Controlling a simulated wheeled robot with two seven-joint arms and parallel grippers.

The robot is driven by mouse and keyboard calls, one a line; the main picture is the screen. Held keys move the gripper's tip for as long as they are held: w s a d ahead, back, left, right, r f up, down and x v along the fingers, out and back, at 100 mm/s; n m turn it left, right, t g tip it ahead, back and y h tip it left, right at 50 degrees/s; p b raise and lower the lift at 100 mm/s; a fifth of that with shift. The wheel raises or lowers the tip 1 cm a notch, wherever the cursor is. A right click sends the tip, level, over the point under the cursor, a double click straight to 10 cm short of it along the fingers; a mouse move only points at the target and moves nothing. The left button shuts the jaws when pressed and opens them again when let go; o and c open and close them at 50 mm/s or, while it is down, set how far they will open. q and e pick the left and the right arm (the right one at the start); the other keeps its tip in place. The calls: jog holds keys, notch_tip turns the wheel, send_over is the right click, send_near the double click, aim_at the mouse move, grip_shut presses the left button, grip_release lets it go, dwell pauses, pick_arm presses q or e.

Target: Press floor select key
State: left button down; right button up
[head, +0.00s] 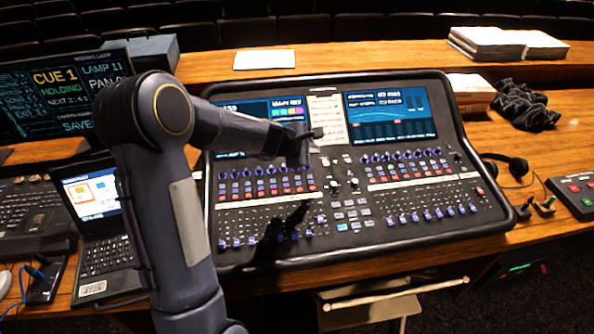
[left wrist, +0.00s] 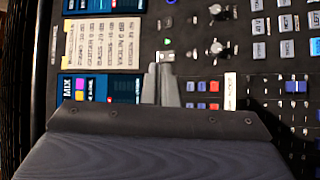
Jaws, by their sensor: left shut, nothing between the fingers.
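The mixing desk (head: 390,240) fills the middle of the head view, with two screens, rows of knobs, faders and small keys. My left gripper (head: 316,133) is shut and empty, above the desk's upper middle, beside the paper note (head: 328,112) between the screens. In the left wrist view my shut fingertips (left wrist: 166,60) are over the panel beside a small pale key with a green glow. I cannot tell whether they touch it. No key label reads as floor select. Several grey-blue keys (left wrist: 259,27) show at the upper right there. My right gripper is out of view.
A laptop (head: 95,215) and a cue monitor (head: 60,95) stand at the left, partly behind my left arm. A headset (head: 515,167) and a box with coloured buttons (head: 578,190) lie at the right.

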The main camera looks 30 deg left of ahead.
aim_at(310, 177)
pick_arm(q)
jog(key=shift+w+a+f+n+y, duration=0.3)
jog(key=shift+a+f+n, duration=0.2)
jog(key=shift+a+f, duration=0.1)
jog(key=shift+f, duration=0.1)
jog(key=f+b, duration=0.8)
jog(key=shift+w+a+f, duration=0.25)
jog(key=shift+w, duration=0.05)
dwell(1.6)
jog(key=shift+f+b, duration=0.35)
jog(key=shift+f, duration=0.05)
jog(key=shift+f+b, duration=0.35)
jog(key=shift+b, duration=0.05)
dwell(0.5)
jog(key=shift+r, duration=0.1)
jog(key=shift+r+p, duration=0.7)
